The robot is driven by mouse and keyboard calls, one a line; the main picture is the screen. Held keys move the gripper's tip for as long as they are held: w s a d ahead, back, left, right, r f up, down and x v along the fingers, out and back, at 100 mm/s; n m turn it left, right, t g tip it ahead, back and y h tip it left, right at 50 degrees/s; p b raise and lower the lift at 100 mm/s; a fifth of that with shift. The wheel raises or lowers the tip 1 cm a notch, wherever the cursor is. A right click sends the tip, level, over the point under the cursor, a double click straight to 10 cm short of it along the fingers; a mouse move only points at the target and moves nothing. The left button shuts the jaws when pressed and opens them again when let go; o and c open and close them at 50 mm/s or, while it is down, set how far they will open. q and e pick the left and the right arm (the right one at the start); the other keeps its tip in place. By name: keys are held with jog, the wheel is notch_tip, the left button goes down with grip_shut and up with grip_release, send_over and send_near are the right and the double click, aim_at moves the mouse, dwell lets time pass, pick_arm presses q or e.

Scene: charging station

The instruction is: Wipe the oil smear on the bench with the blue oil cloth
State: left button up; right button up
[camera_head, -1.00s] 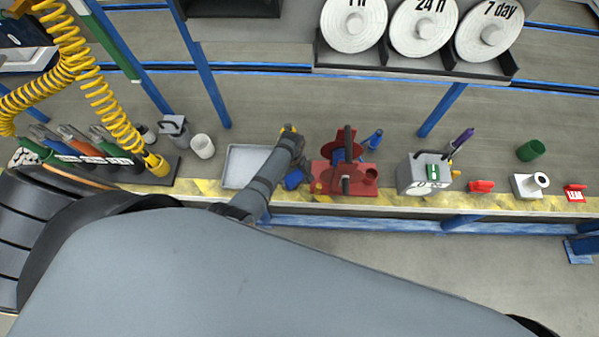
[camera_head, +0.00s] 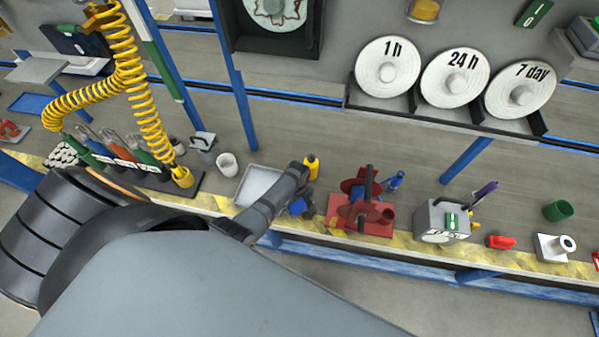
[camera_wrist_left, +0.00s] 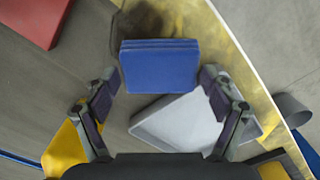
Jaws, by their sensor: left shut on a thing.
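The blue oil cloth (camera_head: 298,207) shows partly from behind my left gripper (camera_head: 303,199) in the head view, between the grey tray and the red stand. In the left wrist view the cloth (camera_wrist_left: 158,68) is a folded blue block between the fingertips of my left gripper (camera_wrist_left: 158,82), which is shut on it. A dark, blurred patch (camera_wrist_left: 143,20) lies on the bench just beyond the cloth, near the yellow edge; it looks like the oil smear. I cannot tell whether the cloth touches the bench. My right gripper is not in view.
The grey tray (camera_head: 253,183) is close on the left, the red stand (camera_head: 364,214) on the right. A yellow bottle (camera_head: 311,168) stands behind my gripper. A white cup (camera_head: 228,165) and a grey box (camera_head: 441,220) are farther along. The yellow-marked bench edge (camera_head: 400,246) is in front.

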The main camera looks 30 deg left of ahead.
pick_arm(q)
jog(key=shift+w+d+f+b, duration=0.15)
jog(key=shift+w+d, duration=0.15)
jog(key=shift+d, duration=0.7)
jog(key=shift+w+d+b, duration=0.15)
jog(key=shift+w+d, duration=0.1)
jog(key=shift+d, duration=0.75)
jog(key=shift+w+d+f+b, duration=0.1)
jog(key=shift+w+d+b, duration=0.2)
jog(key=shift+d, duration=0.65)
jog(key=shift+w+d+b, duration=0.25)
jog(key=shift+d, duration=0.7)
jog(key=shift+s+p, duration=0.2)
jog(key=shift+p, duration=0.15)
jog(key=shift+s+a+p, duration=0.25)
jog(key=shift+a+p, duration=0.1)
jog(key=shift+a, duration=0.45)
jog(key=shift+s+a+p, duration=0.2)
jog(key=shift+a+p, duration=0.1)
jog(key=shift+a, duration=0.5)
jog(key=shift+s+a+f, duration=0.15)
jog(key=shift+a+f, duration=0.05)
jog(key=shift+a, duration=0.2)
